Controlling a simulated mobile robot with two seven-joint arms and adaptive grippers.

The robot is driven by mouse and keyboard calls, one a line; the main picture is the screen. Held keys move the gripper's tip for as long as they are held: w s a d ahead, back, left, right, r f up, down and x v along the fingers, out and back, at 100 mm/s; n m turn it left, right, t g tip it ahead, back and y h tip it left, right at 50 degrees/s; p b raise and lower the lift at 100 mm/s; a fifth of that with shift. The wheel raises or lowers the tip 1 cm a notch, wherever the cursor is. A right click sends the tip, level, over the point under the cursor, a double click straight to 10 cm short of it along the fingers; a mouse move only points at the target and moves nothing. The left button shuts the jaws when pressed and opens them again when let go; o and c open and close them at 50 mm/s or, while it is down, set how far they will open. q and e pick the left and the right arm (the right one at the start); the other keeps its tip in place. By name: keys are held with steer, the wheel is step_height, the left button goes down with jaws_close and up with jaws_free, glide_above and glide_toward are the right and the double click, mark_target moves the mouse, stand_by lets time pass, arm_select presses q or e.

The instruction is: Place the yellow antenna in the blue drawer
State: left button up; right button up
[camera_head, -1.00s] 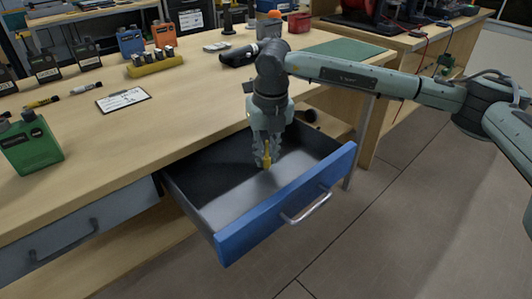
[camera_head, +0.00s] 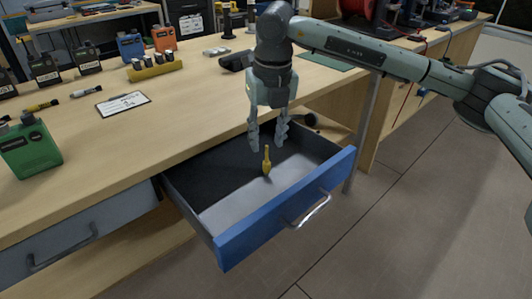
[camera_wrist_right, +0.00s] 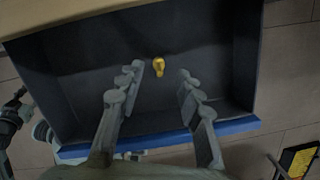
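The yellow antenna (camera_head: 266,160) is inside the open blue drawer (camera_head: 290,208), near the middle, and looks upright. I cannot tell whether its lower end rests on the drawer floor. It also shows in the right wrist view (camera_wrist_right: 159,66), seen almost end-on between and beyond the fingertips. My right gripper (camera_head: 267,142) is open and empty, pointing down just above the antenna. Its spread fingers (camera_wrist_right: 160,72) show apart from the antenna in the wrist view. The drawer has a blue front, a silver handle and grey inner walls. My left gripper is not in view.
The wooden workbench (camera_head: 110,140) stands above the drawer. A green box (camera_head: 30,150), a clipboard (camera_head: 123,103), markers and a yellow holder (camera_head: 154,67) are on it. A closed grey drawer (camera_head: 80,235) is at left. Around the antenna, the drawer floor is clear.

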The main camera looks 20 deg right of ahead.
steer(key=shift+s+r, duration=0.25)
steer(key=shift+r, duration=1.15)
steer(key=shift+s+r, duration=0.2)
steer(key=shift+r, duration=1.15)
steer(key=shift+c, duration=0.4)
